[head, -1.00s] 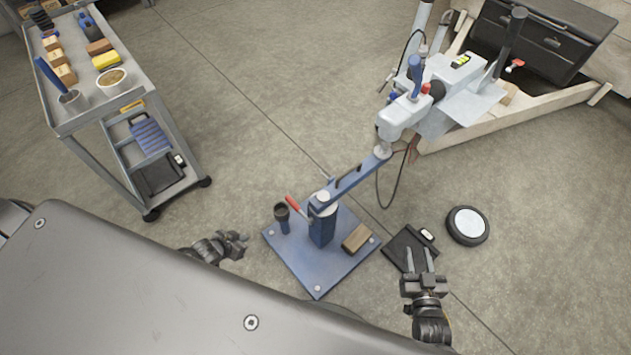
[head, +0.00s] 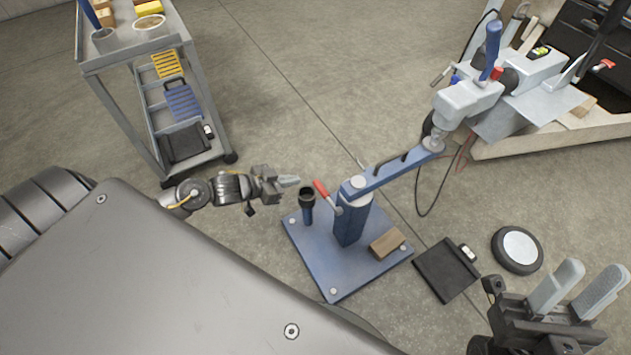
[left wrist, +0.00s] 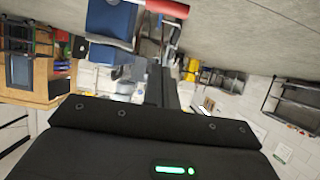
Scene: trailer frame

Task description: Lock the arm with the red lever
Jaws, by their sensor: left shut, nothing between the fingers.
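The red lever (head: 322,190) sticks out up and to the left from the top of the blue post (head: 350,220). The blue arm (head: 397,170) runs from that post up and right to a grey machine head (head: 468,100). My left gripper (head: 290,181) is shut and empty, its tips a short gap left of the lever. In the left wrist view the red lever (left wrist: 168,8) shows at the top edge. My right gripper (head: 572,290) is open and empty at the lower right, well away from the post.
The blue base plate (head: 330,285) carries a dark cup on a stand (head: 307,198) close below my left gripper and a wooden block (head: 387,243). A black pad (head: 447,270) and a round disc (head: 518,249) lie on the floor. A cart (head: 120,55) stands at upper left.

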